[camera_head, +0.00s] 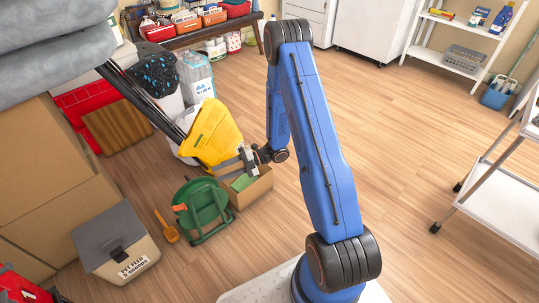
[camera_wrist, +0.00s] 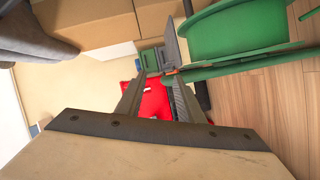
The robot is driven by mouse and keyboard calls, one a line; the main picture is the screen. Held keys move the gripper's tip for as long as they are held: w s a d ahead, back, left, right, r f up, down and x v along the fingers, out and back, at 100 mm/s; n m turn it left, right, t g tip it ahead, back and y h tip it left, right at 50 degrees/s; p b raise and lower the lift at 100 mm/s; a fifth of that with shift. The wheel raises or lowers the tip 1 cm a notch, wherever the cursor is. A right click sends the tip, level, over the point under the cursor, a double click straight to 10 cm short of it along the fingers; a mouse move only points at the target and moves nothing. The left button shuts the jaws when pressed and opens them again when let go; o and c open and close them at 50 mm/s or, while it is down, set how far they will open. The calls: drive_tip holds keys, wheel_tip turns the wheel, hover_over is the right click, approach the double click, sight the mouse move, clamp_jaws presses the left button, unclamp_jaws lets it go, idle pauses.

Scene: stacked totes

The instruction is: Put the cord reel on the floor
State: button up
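The green cord reel (camera_head: 203,205) stands low beside a small cardboard box in the head view, with an orange part at its left. My gripper (camera_head: 230,168) is just above and behind the reel, over the cardboard box. In the wrist view its two fingers (camera_wrist: 156,80) are apart with nothing clearly held between them. Whether the right finger touches the green bar is unclear.
The small cardboard box (camera_head: 252,189) holds something green. A tilted yellow container (camera_head: 212,134) is close to my gripper. A pet feed bin (camera_head: 112,243) and orange scoop (camera_head: 166,227) stand left of the reel. Large cartons (camera_head: 42,155) are stacked at left. Open wood floor (camera_head: 425,160) lies right.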

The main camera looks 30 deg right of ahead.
drive_tip(key=w+d+r+m+t+h, duration=0.3)
drive_tip(key=w+r+m+h, duration=0.1)
drive_tip(key=w+r, duration=0.25)
drive_tip(key=w+d+r+m+t+h, duration=0.3)
drive_tip(key=w+d+r+h, duration=0.15)
drive_tip(key=r, duration=0.35)
drive_tip(key=s+d+r+m+t+h, duration=0.1)
drive_tip(key=s+d+r+m+h, duration=0.1)
drive_tip(key=d+r+m+h, duration=0.35)
drive_tip(key=s+d+r+m+t+h, duration=0.1)
drive_tip(key=s+d+r+m+h, duration=0.15)
drive_tip(key=r, duration=0.65)
drive_tip(key=s+d+r+m+g+h, duration=0.15)
drive_tip(key=s+r+m, duration=0.3)
drive_tip(key=s, duration=0.45)
drive_tip(key=s+d+r+m+h, duration=0.1)
drive_tip(key=s+d+r+m, duration=0.1)
drive_tip(key=s+r+m, duration=0.45)
drive_tip(key=s+a+f+m+g+y, duration=0.1)
drive_tip(key=s+a+m, duration=0.1)
drive_tip(key=s, duration=1)
drive_tip(key=s+a+f+m+g+y, duration=0.1)
drive_tip(key=s+a+m+g, duration=0.1)
drive_tip(key=s, duration=1)
drive_tip(key=shift+s+a+f+m+y, duration=0.3)
drive_tip(key=shift+a+f+m, duration=0.15)
drive_tip(key=shift+a, duration=0.7)
drive_tip(key=shift+g, duration=0.25)
